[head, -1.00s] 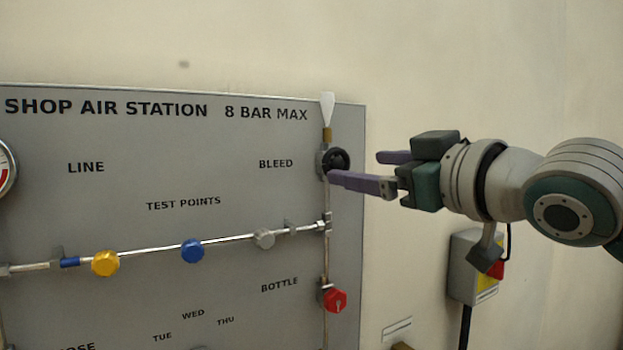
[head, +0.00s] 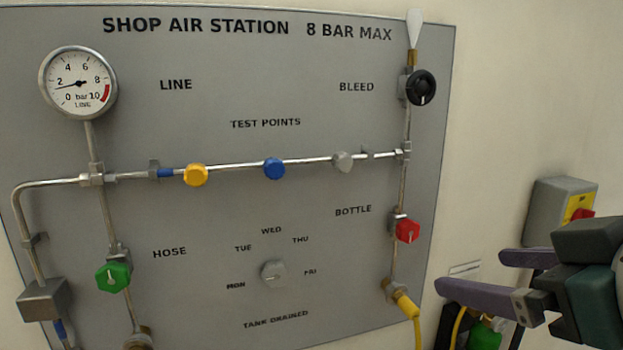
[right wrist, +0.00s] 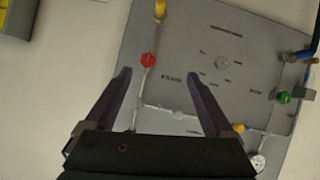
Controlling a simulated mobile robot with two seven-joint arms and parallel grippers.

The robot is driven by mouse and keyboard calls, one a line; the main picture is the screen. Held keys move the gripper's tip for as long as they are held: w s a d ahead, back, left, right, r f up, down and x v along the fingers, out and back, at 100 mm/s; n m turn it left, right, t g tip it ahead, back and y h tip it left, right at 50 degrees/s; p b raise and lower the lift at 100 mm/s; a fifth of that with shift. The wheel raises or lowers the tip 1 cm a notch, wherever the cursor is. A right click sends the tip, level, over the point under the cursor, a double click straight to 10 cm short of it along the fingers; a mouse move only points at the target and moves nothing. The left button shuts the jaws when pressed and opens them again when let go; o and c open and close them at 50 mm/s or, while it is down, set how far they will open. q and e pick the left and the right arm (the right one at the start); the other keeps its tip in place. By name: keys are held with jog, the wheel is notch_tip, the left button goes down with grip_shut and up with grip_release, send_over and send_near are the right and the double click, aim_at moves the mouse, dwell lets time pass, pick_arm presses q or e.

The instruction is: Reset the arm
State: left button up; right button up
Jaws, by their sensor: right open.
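My right gripper (head: 489,275) is at the lower right of the head view, to the right of the panel and in front of the wall. Its two purple fingers are spread apart with nothing between them. The right wrist view also shows the open fingers (right wrist: 158,88), with the panel beyond them. The grey shop air panel (head: 320,220) carries a black bleed knob (head: 421,87), a red bottle knob (head: 407,230) and a green hose knob (head: 113,277). The gripper is apart from all of them. My left gripper is not in view.
A gauge (head: 78,83) sits at the panel's upper left. Yellow (head: 195,175), blue (head: 274,168) and grey caps line the test-point pipe. A yellow hose (head: 408,306) hangs below the bottle knob. A switch box (head: 556,208) is on the wall behind my right gripper.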

jog(key=s+f+m+g+h, duration=0.1)
jog(key=s+f+g, duration=0.4)
jog(key=s, duration=0.6)
jog(key=s+f+m+g+h, duration=0.1)
jog(key=s+f+g, duration=0.3)
jog(key=s+f, duration=0.5)
jog(key=w+p+v, duration=0.3)
jog(key=p+v, duration=1)
jog(key=v, duration=0.1)
jog(key=w+r+p+v, duration=0.1)
jog(key=w+p+v, duration=0.2)
jog(key=p+v, duration=1.1)
jog(key=shift+r+t, duration=0.3)
jog(key=shift+r, duration=0.5)
jog(key=shift+d, duration=0.1)
